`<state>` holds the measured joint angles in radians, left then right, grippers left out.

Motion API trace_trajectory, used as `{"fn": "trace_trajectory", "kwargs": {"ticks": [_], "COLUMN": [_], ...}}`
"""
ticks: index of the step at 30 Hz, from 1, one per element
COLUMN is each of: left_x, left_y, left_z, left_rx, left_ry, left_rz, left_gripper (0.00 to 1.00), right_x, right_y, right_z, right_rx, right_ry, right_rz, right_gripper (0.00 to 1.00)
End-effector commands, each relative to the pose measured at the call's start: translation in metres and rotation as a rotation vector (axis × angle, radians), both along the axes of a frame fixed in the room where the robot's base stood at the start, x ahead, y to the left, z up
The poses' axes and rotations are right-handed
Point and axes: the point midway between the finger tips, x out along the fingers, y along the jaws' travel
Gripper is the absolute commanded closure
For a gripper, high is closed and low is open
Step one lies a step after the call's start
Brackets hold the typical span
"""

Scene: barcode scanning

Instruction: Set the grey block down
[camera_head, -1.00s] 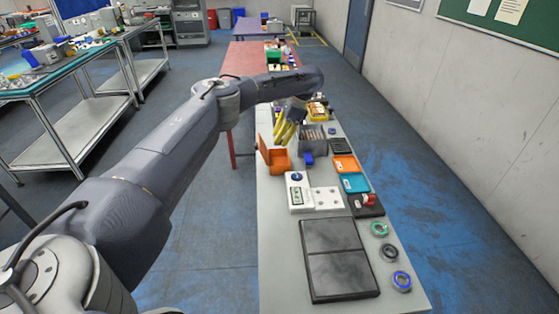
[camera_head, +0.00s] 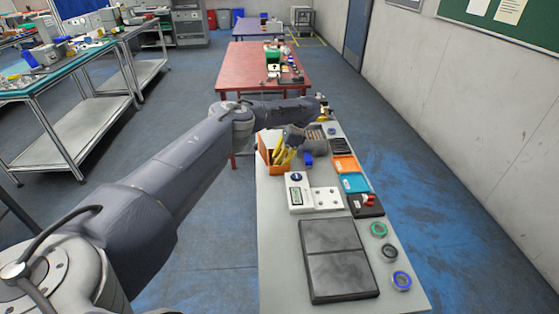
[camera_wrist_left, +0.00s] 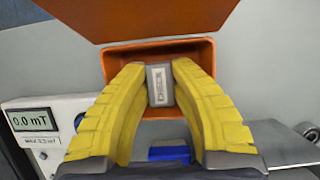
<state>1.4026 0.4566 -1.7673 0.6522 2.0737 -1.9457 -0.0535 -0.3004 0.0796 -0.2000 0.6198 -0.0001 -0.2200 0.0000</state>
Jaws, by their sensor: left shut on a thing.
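My left gripper (camera_head: 285,156) is shut on the grey block (camera_wrist_left: 160,86), a small piece with a printed label on its upper face. In the left wrist view the block sits between the tips of the two yellow fingers (camera_wrist_left: 160,70). The block and fingertips show over the opening of an orange box (camera_wrist_left: 200,48), whose lid (camera_wrist_left: 165,18) stands open. I cannot tell how far the block is above the box floor. The block cannot be made out in the head view. My right gripper is not in view.
A white meter (camera_head: 297,193) stands nearer than the box, and a blue item (camera_head: 308,160) lies to the right. Orange and blue trays (camera_head: 354,183) line the table's right side. Large dark plates (camera_head: 335,262) and several tape rings (camera_head: 390,253) fill the near end.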

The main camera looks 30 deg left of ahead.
Motion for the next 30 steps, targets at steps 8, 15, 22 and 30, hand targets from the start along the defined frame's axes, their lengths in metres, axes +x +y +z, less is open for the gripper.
{"fn": "trace_trajectory", "kwargs": {"ticks": [8, 15, 22, 30], "left_x": [0.0, 0.0, 0.0, 0.003], "left_y": [0.0, 0.0, 0.0, -0.003], "left_z": [0.0, -0.003, -0.003, 0.008], "left_rx": [0.0, -0.001, -0.001, -0.001], "left_ry": [0.0, -0.001, -0.001, -0.002], "left_rz": [0.001, 0.001, 0.001, 0.0], "left_gripper": [1.0, 0.64, 0.56, 0.56], "right_x": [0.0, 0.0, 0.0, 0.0], "right_y": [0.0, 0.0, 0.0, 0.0], "right_z": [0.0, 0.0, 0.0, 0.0], "right_rx": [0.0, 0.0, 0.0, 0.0], "right_ry": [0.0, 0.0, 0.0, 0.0], "right_rz": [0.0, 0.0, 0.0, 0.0], "right_gripper": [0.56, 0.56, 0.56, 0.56]}}
